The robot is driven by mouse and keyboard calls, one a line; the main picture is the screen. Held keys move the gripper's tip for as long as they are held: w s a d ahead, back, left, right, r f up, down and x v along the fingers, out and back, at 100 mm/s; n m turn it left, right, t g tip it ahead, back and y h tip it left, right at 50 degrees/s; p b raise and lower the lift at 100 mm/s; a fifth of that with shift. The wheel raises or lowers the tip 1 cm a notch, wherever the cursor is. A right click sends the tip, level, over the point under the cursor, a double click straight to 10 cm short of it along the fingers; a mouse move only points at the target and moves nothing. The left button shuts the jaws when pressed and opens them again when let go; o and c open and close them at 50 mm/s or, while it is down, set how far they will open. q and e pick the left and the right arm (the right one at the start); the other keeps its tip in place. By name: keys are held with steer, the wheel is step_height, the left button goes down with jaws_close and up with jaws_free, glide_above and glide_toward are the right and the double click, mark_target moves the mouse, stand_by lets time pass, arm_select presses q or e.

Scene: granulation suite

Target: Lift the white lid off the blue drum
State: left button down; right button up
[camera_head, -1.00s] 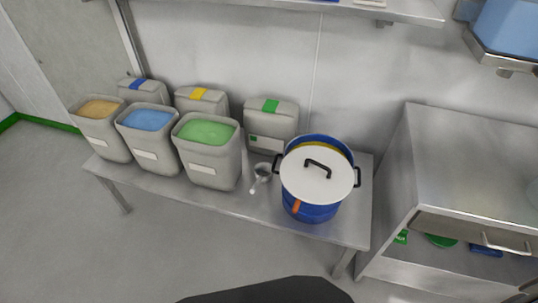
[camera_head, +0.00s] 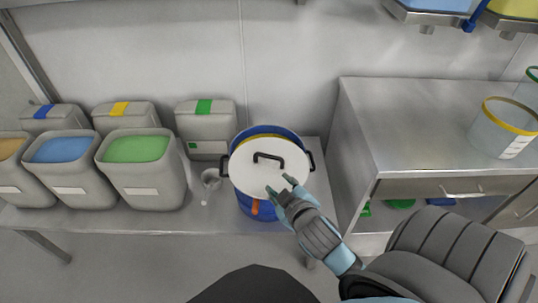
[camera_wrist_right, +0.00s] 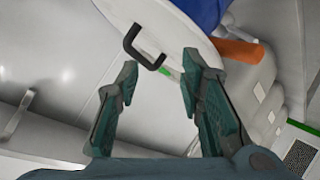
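The blue drum (camera_head: 246,203) stands on the metal bench, with an orange tab low on its front. The white lid (camera_head: 252,180) rests on the drum, set toward the front, so the drum's blue and yellow rim shows behind it. A black handle (camera_head: 268,158) stands up from the lid. My right gripper (camera_head: 281,184) is over the lid's front right part, short of the handle. In the right wrist view its fingers (camera_wrist_right: 152,88) are apart with nothing between them, and the handle (camera_wrist_right: 144,46) is beyond the fingertips. My left gripper is not in view.
Open bins of green (camera_head: 136,149), blue (camera_head: 61,150) and tan powder stand left of the drum, with closed bins behind. A small metal scoop (camera_head: 210,180) lies beside the drum. A steel cabinet (camera_head: 420,115) with a clear container (camera_head: 500,130) stands right.

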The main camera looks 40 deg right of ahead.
steer(key=w+a+r+n+t+y, duration=0.1)
steer(key=w+r+n+t+y, duration=0.2)
steer(key=r, duration=0.4)
steer(key=w+a+r+n+t, duration=0.25)
steer(key=r+n+t, duration=0.2)
steer(key=r, duration=0.25)
steer(key=w+r+n+t+y, duration=0.2)
steer(key=w+r+n+t, duration=0.15)
steer(key=r, duration=0.35)
steer(key=s+a+r+n+g+y, duration=0.1)
steer(key=a+r+n+g+y, duration=0.15)
steer(key=a+n+y, duration=0.55)
steer(key=a+r+n+g+y, duration=0.2)
steer(key=a+n+g+y, duration=0.15)
steer(key=n+y, duration=0.6)
steer(key=n+g+h, duration=1.1)
steer(key=h, duration=0.6)
glide_toward(268, 155)
steer(key=shift+g, duration=0.3)
steer(key=b+x, duration=0.3)
steer(key=x, duration=0.5)
steer(key=shift+w+f, duration=0.45)
steer(key=shift+f, duration=0.05)
jaws_close()
